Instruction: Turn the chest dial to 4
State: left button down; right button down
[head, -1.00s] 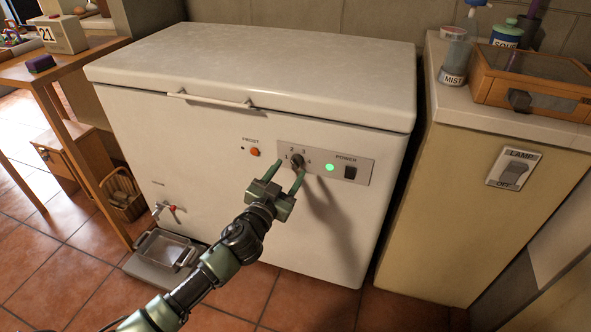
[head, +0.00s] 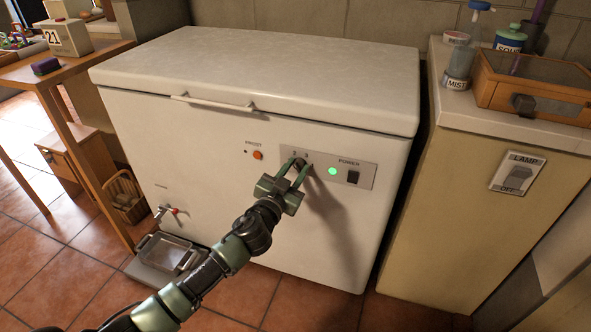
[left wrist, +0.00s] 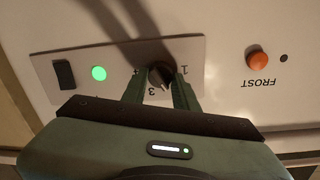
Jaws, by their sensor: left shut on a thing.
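The white chest freezer (head: 200,140) stands shut in the head view. The dark round dial (left wrist: 160,75) is on its grey control panel (left wrist: 190,50), with printed numbers around it; the wrist view shows the panel upside down. My left gripper (head: 299,165) is shut on the dial, one finger on each side of it. It also shows in the left wrist view (left wrist: 160,92). The fingers cover part of the dial and some numbers, and I cannot tell which number the pointer meets. My right gripper is not in view.
On the panel are a green light (head: 332,171) and a black power switch (head: 353,177). An orange frost button (head: 258,155) is left of the panel. A cabinet (head: 450,180) with a lamp switch (head: 516,175) stands right, a wooden table (head: 70,68) left.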

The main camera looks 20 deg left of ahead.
pick_arm(q)
jog(key=shift+m, duration=0.3)
jog(key=m+p, duration=0.2)
jog(key=m, duration=0.1)
jog(key=shift+r+m, duration=0.1)
jog(key=shift+m, duration=0.2)
jog(key=shift+d+m+p, duration=0.1)
jog(key=shift+m+p, duration=0.25)
jog(key=shift+m, duration=0.05)
jog(key=m+p, duration=0.1)
jog(key=m, duration=0.3)
jog(key=m+p, duration=0.2)
jog(key=m, duration=0.2)
jog(key=shift+d+m+g+y, duration=0.1)
jog(key=shift+m+g+y, duration=0.3)
jog(key=m+p, duration=0.1)
jog(key=m, duration=0.3)
jog(key=shift+f, duration=0.2)
jog(key=shift+f+m+y+p, duration=0.15)
jog(key=shift+m+y+p, duration=0.3)
jog(key=shift+m, duration=2.05)
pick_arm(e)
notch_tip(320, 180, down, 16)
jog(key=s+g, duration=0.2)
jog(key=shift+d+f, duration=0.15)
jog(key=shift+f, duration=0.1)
pick_arm(q)
jog(key=c, duration=1.1)
grip_release()
